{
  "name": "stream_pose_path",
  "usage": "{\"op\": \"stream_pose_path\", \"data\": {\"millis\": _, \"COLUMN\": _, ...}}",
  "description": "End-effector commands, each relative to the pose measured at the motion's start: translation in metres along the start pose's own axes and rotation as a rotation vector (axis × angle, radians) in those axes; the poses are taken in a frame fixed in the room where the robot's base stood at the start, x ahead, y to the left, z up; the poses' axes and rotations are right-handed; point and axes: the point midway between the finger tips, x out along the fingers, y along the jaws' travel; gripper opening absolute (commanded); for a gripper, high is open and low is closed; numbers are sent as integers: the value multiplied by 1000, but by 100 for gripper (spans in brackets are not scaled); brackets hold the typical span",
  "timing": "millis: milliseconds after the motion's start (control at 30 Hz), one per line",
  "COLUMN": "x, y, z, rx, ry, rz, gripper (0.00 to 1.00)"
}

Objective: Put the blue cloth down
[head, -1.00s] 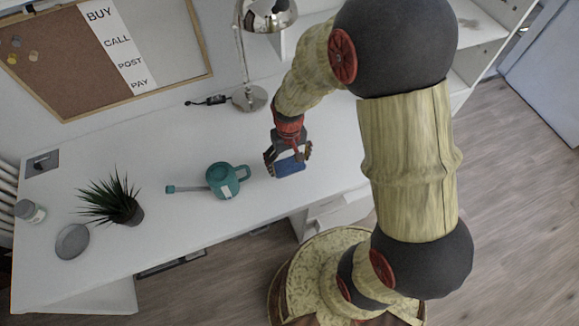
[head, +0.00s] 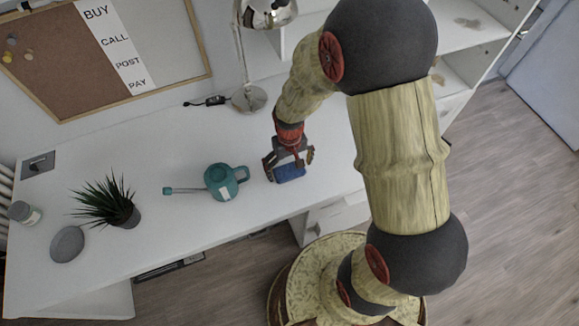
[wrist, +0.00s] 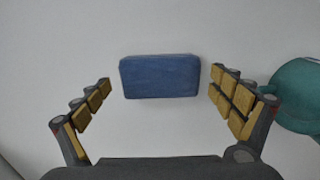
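The blue cloth (head: 290,173) is a small folded block at the front edge side of the white desk, below my gripper (head: 289,165). In the wrist view the cloth (wrist: 160,77) appears to lie flat on the white surface, between and beyond my fingertips. My gripper is open, with its fingers spread wide and a gap on each side of the cloth. No finger touches it in the wrist view.
A teal watering can (head: 222,181) stands just left of my gripper; it shows at the right edge of the wrist view (wrist: 297,95). A potted plant (head: 108,204), grey disc (head: 67,244) and jar (head: 24,212) are farther left. A chrome lamp (head: 249,98) stands behind.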

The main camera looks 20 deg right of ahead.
Motion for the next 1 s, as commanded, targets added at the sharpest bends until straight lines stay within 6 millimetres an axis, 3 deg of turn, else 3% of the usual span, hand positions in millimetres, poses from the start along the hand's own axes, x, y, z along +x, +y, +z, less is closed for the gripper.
{"op": "stream_pose_path", "data": {"millis": 467, "x": -6, "y": 0, "z": 0, "rx": 0, "ry": 1, "rz": 0, "gripper": 100}}
{"op": "stream_pose_path", "data": {"millis": 1000, "x": -104, "y": 0, "z": 0, "rx": 0, "ry": 2, "rz": 0, "gripper": 100}}
